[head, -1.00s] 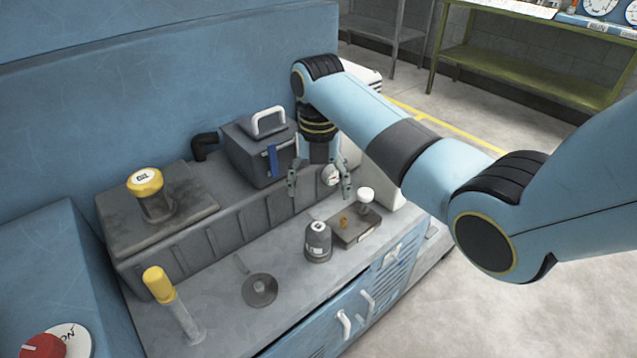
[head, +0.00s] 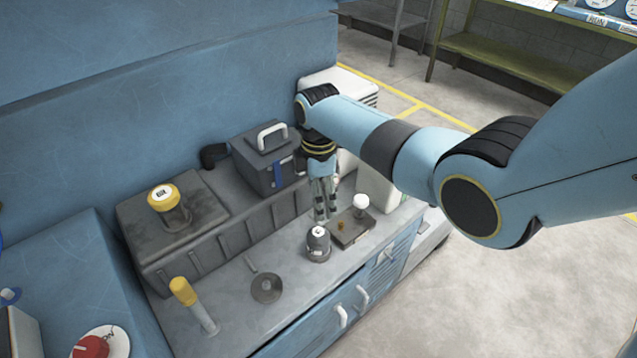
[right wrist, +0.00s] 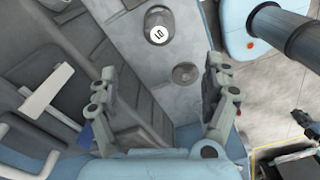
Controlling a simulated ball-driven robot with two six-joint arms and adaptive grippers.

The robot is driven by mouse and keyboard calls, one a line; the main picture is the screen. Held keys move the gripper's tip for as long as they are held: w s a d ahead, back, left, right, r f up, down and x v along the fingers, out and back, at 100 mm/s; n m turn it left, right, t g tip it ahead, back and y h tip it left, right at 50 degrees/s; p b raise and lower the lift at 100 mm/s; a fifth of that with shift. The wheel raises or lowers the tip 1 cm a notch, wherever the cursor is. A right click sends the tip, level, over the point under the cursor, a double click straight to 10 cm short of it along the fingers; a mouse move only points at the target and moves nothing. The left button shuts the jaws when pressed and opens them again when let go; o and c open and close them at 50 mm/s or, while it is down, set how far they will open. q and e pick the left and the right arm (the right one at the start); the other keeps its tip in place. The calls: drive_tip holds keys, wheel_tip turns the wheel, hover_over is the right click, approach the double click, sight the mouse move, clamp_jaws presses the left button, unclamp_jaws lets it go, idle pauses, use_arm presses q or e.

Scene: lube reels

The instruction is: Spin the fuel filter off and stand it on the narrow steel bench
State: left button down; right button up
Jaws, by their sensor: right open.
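The likely fuel filter is a dark grey canister (head: 318,250) with a round white label on top, standing upright on the steel-topped counter (head: 225,315). In the right wrist view it is the canister (right wrist: 158,25) near the top. My right gripper (head: 325,212) hangs just behind it, pointing down, fingers apart and empty. In the right wrist view the open fingers (right wrist: 160,65) show the canister beyond their tips, with a dark round disc (right wrist: 186,73) between them. A grey bench (head: 388,18) stands far back; I cannot tell if it is the narrow steel bench. My left gripper is not in view.
A small block with a white knob (head: 361,202) stands right of the canister. Left of it lie a flat disc (head: 266,287) and a yellow-topped rod (head: 183,291). A ribbed block (head: 240,230) and a handled box (head: 265,165) stand behind. An olive bench (head: 500,60) is farther off.

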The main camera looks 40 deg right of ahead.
drive_tip(key=m, duration=0.3)
drive_tip(key=n+b, duration=1.3)
drive_tip(key=b, duration=0.6)
hover_over(318, 241)
drive_tip(key=w+d, duration=0.1)
drive_tip(key=w, duration=0.1)
wheel_tip(318, 241, down, 6)
drive_tip(key=shift+d+f, duration=0.1)
drive_tip(key=shift+f, duration=0.05)
drive_tip(key=shift+s+f+b, duration=0.1)
drive_tip(key=shift+f+b, duration=0.45)
drive_tip(key=shift+b, duration=0.05)
wheel_tip(318, 241, down, 10)
drive_tip(key=shift+f+b, duration=0.2)
drive_tip(key=shift+b, duration=0.7)
drive_tip(key=shift+c, duration=0.3)
